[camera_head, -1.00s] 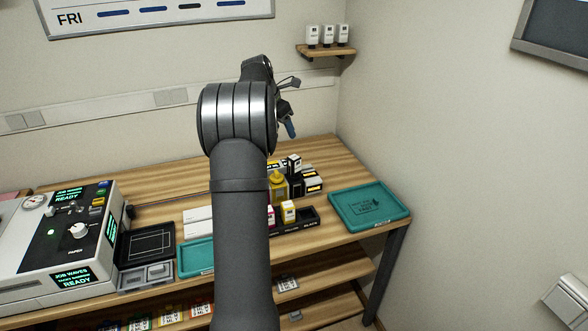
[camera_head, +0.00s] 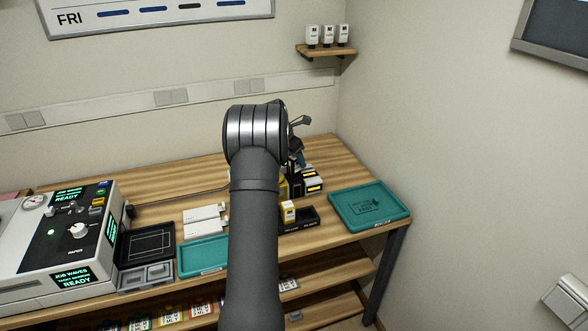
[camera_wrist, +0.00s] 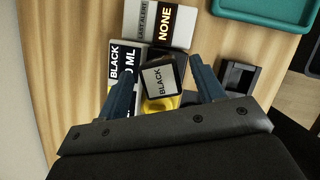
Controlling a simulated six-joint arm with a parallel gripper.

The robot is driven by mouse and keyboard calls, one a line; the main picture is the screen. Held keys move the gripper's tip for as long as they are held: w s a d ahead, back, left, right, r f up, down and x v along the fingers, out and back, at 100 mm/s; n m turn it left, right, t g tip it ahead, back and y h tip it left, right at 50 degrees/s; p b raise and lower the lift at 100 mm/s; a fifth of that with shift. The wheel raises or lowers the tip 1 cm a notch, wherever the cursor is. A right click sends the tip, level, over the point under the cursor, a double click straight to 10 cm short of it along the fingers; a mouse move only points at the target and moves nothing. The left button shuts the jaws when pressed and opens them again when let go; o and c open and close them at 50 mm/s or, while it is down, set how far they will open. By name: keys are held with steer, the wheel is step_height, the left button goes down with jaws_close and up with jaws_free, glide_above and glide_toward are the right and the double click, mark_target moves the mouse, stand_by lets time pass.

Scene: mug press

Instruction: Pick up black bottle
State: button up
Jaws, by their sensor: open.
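The black bottle (camera_wrist: 159,82) shows in the wrist view as a dark squarish top with a white BLACK label, between the two fingers. My gripper (camera_wrist: 165,75) is open, with one blue-grey finger on each side of the bottle and a gap to each. The fingers are not visibly closed on it. In the head view my arm hides the bottle, and my gripper (camera_head: 297,155) is only partly visible above the back of the bench.
A yellow item (camera_wrist: 160,105) sits close below the bottle, beside a box labelled BLACK (camera_wrist: 122,65) and a NONE card (camera_wrist: 160,22). A teal tray (camera_head: 345,198) stands to the right. A black rack (camera_head: 308,221) with a yellow-labelled bottle (camera_head: 288,210) is in front.

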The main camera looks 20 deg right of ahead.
steer(key=shift+x, duration=1.1)
steer(key=c, duration=1.2)
steer(key=shift+r, duration=0.1)
steer(key=shift+c, duration=0.2)
